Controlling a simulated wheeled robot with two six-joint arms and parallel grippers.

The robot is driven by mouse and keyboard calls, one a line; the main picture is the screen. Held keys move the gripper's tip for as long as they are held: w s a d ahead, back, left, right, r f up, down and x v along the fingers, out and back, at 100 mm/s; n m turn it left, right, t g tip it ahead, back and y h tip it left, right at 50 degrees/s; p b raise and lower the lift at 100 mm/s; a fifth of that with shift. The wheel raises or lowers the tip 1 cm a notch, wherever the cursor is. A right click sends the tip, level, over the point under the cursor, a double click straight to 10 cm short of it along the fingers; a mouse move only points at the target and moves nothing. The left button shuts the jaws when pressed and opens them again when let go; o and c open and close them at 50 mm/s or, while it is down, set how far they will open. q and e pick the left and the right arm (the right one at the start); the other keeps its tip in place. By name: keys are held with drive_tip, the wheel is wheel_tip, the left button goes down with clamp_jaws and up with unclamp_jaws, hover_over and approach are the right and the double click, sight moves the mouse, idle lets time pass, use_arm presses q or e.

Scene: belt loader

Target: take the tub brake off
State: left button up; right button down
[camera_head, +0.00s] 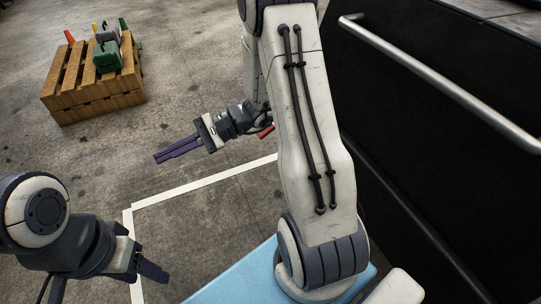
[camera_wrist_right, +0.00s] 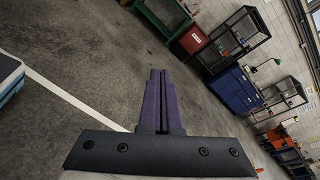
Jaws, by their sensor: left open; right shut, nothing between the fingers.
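A large black tub (camera_head: 440,150) with a silver handle bar (camera_head: 440,85) fills the right side of the head view. A small red piece (camera_head: 266,131) shows beside my right wrist, partly hidden by my arm; I cannot tell whether it is the tub brake. My right gripper (camera_head: 158,156) is shut and empty, held over the floor and pointing left, away from the tub. Its closed purple fingers also show in the right wrist view (camera_wrist_right: 159,73). My left gripper (camera_head: 154,274) is open and empty at the lower left, far from the tub.
A wooden pallet stack (camera_head: 95,88) with green and grey parts stands at the upper left. White tape (camera_head: 205,180) marks the floor. The right wrist view shows a green frame (camera_wrist_right: 160,18), a red box (camera_wrist_right: 193,40) and a blue cabinet (camera_wrist_right: 232,90). Open floor lies between.

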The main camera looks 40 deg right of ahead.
drive_tip(key=w+d+f+m+t+h+b, duration=0.2)
drive_tip(key=w+d+f+m+t+b, duration=0.15)
drive_tip(key=d+f, duration=0.35)
drive_tip(key=w+d+f+m+t+h+b, duration=0.1)
drive_tip(key=w+d+f+m+t+b, duration=0.15)
drive_tip(key=d+f+t+b, duration=0.3)
drive_tip(key=w+d+f+m+t+h+b, duration=0.2)
drive_tip(key=d+f+m+t+b, duration=0.2)
drive_tip(key=d+f, duration=0.35)
use_arm(q)
wheel_tip(320, 180, down, 24)
drive_tip(key=b, duration=0.8)
drive_tip(key=shift+f+b, duration=0.25)
drive_tip(key=shift+b, duration=0.05)
use_arm(e)
drive_tip(key=s+d+f+m+t+h, duration=0.2)
drive_tip(key=d+f+m+h, duration=0.2)
drive_tip(key=d, duration=0.6)
drive_tip(key=s+d+f+m+t+h, duration=0.2)
drive_tip(key=s+d+f+m+h, duration=0.1)
drive_tip(key=d+f+h, duration=0.6)
drive_tip(key=shift+s+d+f+m, duration=0.4)
drive_tip(key=shift+f+m, duration=0.3)
drive_tip(key=shift+f, duration=0.2)
